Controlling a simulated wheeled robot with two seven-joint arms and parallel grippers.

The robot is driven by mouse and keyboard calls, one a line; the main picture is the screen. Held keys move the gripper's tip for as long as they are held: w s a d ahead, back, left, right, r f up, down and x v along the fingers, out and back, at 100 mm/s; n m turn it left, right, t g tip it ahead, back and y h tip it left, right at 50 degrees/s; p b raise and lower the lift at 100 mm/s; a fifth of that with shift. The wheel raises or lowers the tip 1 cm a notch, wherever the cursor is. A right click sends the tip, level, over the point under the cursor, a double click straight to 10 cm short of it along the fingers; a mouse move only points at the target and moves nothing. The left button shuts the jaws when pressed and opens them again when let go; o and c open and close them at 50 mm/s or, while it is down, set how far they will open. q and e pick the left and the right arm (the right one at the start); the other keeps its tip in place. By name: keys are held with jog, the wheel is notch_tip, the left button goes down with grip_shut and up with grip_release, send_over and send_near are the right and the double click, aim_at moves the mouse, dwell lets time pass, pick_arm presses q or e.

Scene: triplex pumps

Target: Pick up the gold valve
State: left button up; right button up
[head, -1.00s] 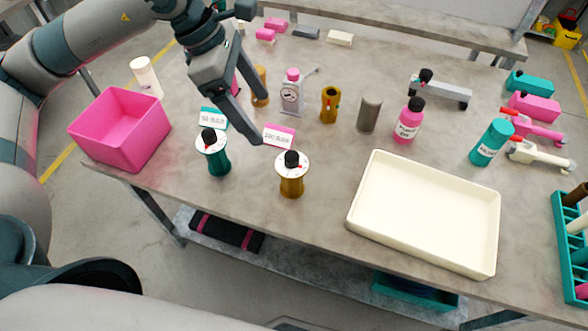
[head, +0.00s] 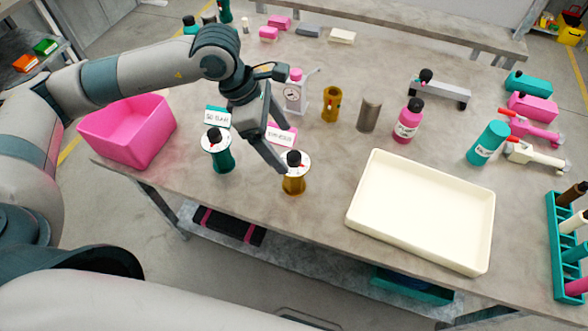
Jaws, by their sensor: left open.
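A gold spool-shaped valve (head: 294,185) with a white disc top and a black knob stands upright near the table's front edge. My left gripper (head: 285,150) comes down from the upper left with its fingers apart. One fingertip is close to the gold valve's left side at the height of its top; I cannot tell whether it touches. A teal valve (head: 221,157) of the same shape stands to the left. My right gripper is not in view.
A cream tray (head: 352,211) lies to the right and a pink bin (head: 128,148) to the left. Label cards (head: 217,117) stand behind the valves. A gold hollow part (head: 331,105), a grey cylinder (head: 368,115) and a pink bottle (head: 408,122) stand farther back.

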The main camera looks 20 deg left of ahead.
aim_at(292, 155)
pick_arm(q)
jog(key=shift+x, duration=1.25)
jog(key=shift+p, duration=0.35)
jog(key=shift+w+d+f+p, duration=0.15)
jog(key=shift+d+f+p, duration=0.1)
jog(key=shift+f+p, duration=0.3)
jog(key=p+x, duration=0.1)
jog(key=x, duration=0.1)
jog(key=shift+w+d+f+p, duration=0.2)
jog(key=shift+f+p, duration=0.1)
jog(key=shift+p, duration=0.1)
jog(key=shift+d+f, duration=0.15)
jog(key=shift+f, duration=0.45)
jog(key=shift+w, duration=0.1)
jog(key=c, duration=1.9)
